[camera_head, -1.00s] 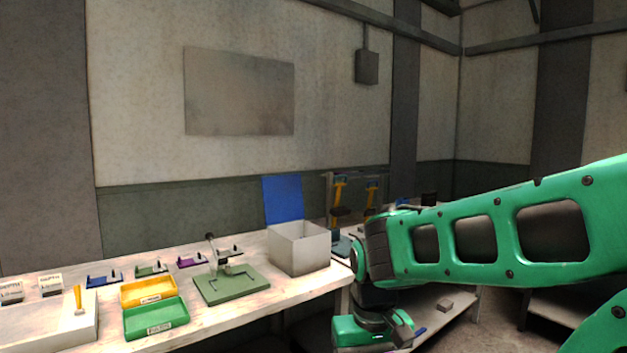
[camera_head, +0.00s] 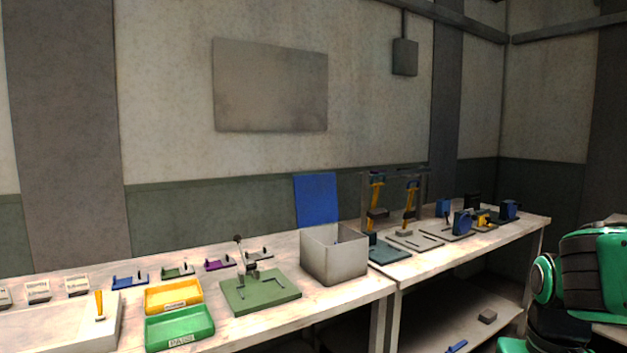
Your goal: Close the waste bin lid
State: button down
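The waste bin (camera_head: 334,262) is a grey-white open box on the workbench. Its blue lid (camera_head: 317,199) stands upright at the back edge, so the bin is open. A little of the dark inside shows, but its contents cannot be made out. My green arm (camera_head: 590,270) is at the lower right, well to the right of the bin and apart from it. My gripper's fingers are not in view.
A green fixture (camera_head: 260,293) with an upright lever stands just left of the bin. Yellow (camera_head: 173,295) and green (camera_head: 180,326) trays lie further left. Right of the bin are a dark plate (camera_head: 388,251) and yellow-handled presses (camera_head: 376,205).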

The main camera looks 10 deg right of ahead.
aim_at(315, 195)
jog(key=z, duration=0.05)
jog(key=i, duration=1)
jog(key=u, duration=0.05)
